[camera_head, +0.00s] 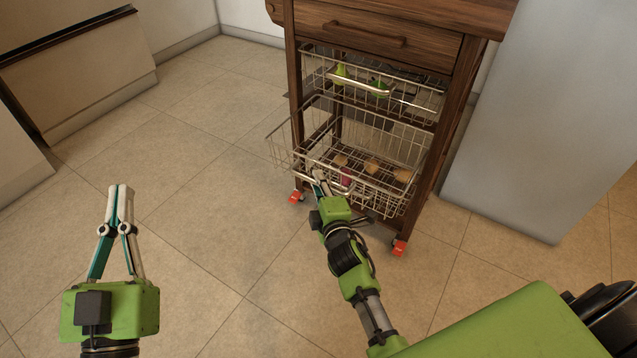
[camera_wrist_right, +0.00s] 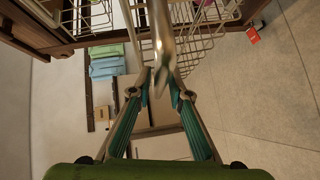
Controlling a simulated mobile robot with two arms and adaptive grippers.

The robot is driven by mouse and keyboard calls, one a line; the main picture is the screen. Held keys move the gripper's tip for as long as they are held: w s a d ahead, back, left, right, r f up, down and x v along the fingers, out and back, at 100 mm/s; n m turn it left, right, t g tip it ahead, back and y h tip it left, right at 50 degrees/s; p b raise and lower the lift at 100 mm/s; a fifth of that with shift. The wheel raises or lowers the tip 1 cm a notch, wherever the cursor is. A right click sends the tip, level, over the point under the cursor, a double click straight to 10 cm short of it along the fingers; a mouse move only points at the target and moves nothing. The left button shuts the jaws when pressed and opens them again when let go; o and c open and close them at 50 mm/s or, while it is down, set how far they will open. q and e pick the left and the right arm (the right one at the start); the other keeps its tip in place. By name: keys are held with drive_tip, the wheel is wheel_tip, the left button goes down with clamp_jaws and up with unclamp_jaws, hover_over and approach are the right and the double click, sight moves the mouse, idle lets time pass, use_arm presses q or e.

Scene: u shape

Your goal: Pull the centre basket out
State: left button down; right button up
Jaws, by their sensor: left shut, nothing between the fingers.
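A dark wooden trolley holds wire baskets under a drawer. The upper wire basket (camera_head: 412,100) holds green items and has a pale front handle (camera_head: 378,91). The wire basket below it (camera_head: 290,138) juts out of the frame toward me, with several tan items and a pink one seen in it. I cannot tell whether another basket lies under it. My right gripper (camera_head: 318,182) is at this basket's front handle. In the right wrist view, a metal handle bar (camera_wrist_right: 160,40) runs between the fingertips (camera_wrist_right: 162,88). My left gripper (camera_head: 121,190) is shut and empty, well left of the trolley.
The wooden drawer (camera_head: 375,35) above is shut. The trolley stands on red casters (camera_head: 399,246). A pale grey cabinet (camera_head: 555,110) is close on the right. Cabinets (camera_head: 75,70) stand at far left. The tiled floor (camera_head: 220,190) before and left of the trolley is clear.

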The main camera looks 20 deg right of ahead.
idle(0.3)
drive_tip(key=v, duration=0.7)
drive_tip(key=shift+s, duration=0.3)
drive_tip(key=shift+r, duration=0.15)
